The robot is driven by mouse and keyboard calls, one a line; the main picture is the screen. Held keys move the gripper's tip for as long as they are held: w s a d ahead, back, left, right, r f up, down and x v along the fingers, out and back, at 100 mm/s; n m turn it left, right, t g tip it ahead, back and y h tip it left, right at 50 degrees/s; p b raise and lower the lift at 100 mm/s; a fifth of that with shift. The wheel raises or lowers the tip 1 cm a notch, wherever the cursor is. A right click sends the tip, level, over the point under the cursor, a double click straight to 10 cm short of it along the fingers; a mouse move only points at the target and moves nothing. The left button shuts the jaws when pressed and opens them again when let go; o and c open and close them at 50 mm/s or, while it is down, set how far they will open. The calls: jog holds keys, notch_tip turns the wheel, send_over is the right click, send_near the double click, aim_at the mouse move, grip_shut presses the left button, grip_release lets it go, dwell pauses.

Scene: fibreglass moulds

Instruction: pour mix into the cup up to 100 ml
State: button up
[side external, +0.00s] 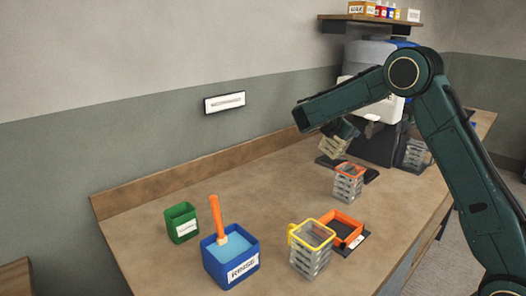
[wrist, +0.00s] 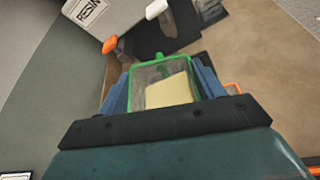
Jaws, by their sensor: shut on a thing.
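My gripper (side external: 342,130) is shut on a clear cup with a green rim (wrist: 160,75) in the wrist view. Pale yellow mix (wrist: 170,90) lies in this cup. In the side view the held cup (side external: 333,147) is tilted in the air. A clear, ridged cup with an orange rim (side external: 348,184) stands upright on the bench below it, slightly right, apart from it. No stream of mix shows between them. The level inside the orange-rimmed cup is too small to tell. A clear cup with a yellow rim and handle (side external: 311,250) stands nearer the front.
A resin dispenser (side external: 374,60) stands behind, with another clear cup (side external: 416,154) at its right. An orange-edged tray (side external: 342,231), a blue rinse tub (side external: 230,262) with an orange-handled tool (side external: 217,216) and a green box (side external: 181,222) stand nearer. The bench left of the orange-rimmed cup is clear.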

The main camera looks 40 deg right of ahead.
aim_at(349, 144)
jog(key=shift+s+f+m+t, duration=0.15)
jog(key=shift+f+m, duration=0.1)
jog(key=shift+f, duration=0.3)
jog(key=shift+s+f+m+t, duration=0.15)
jog(key=shift+f+m, duration=0.1)
jog(key=shift+f, duration=0.25)
dwell(1.1)
jog(key=shift+s+f+m+t+h, duration=0.15)
jog(key=shift+s+f+m+t, duration=0.15)
jog(key=shift+f+m, duration=0.3)
jog(key=shift+s+f+m+t+h, duration=0.15)
jog(key=shift+f+m+t, duration=0.3)
jog(key=shift+m, duration=0.15)
dwell(1.1)
jog(key=shift+s+f+m+t+h, duration=0.2)
jog(key=shift+f+m+t, duration=0.15)
jog(key=shift+f+m, duration=0.2)
jog(key=shift+s+f+m+t+h, duration=0.15)
jog(key=shift+f+m+t, duration=0.15)
jog(key=shift+f+m, duration=0.2)
dwell(2.5)
